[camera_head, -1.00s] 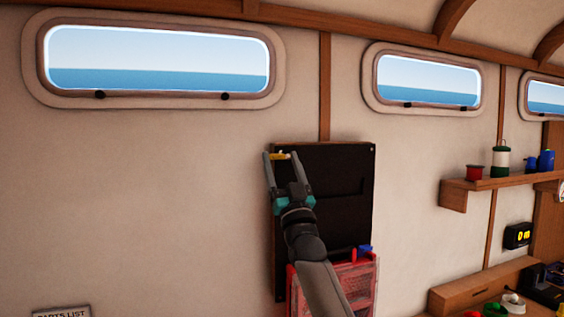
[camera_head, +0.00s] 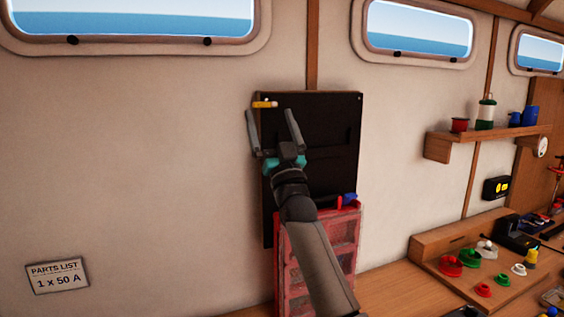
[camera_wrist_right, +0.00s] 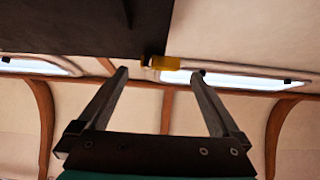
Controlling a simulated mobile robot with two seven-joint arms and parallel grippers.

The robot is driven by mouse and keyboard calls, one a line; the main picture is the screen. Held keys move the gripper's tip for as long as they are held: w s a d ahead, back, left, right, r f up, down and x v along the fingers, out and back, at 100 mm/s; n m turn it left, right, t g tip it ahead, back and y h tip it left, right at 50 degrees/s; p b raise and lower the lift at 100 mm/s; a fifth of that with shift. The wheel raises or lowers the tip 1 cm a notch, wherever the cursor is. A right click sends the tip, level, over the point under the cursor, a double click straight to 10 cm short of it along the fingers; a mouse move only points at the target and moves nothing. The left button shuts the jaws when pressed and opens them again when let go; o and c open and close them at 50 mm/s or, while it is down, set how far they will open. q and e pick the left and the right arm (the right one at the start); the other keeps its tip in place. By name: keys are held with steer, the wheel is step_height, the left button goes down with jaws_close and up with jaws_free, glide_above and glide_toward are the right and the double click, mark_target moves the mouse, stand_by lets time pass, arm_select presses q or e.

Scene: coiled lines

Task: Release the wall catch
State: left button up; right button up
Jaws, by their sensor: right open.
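The wall catch is a small yellow tab (camera_head: 265,104) at the top left corner of a dark board (camera_head: 325,130) on the wall. It lies roughly level. My right gripper (camera_head: 270,113) is open and empty, its fingers pointing up just below the catch. In the right wrist view the yellow tab (camera_wrist_right: 163,63) shows beyond the fingertips (camera_wrist_right: 160,73), between them sideways, at the dark board's edge. I see no contact with it. My left gripper is not in view.
A red case with clear windows (camera_head: 288,262) stands below the board, partly behind my right arm. A blue item (camera_head: 348,199) is at its top. A shelf (camera_head: 490,133) and a bench with coloured parts (camera_head: 450,266) are at right.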

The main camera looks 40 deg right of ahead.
steer(key=b+v, duration=0.2)
steer(key=v, duration=1)
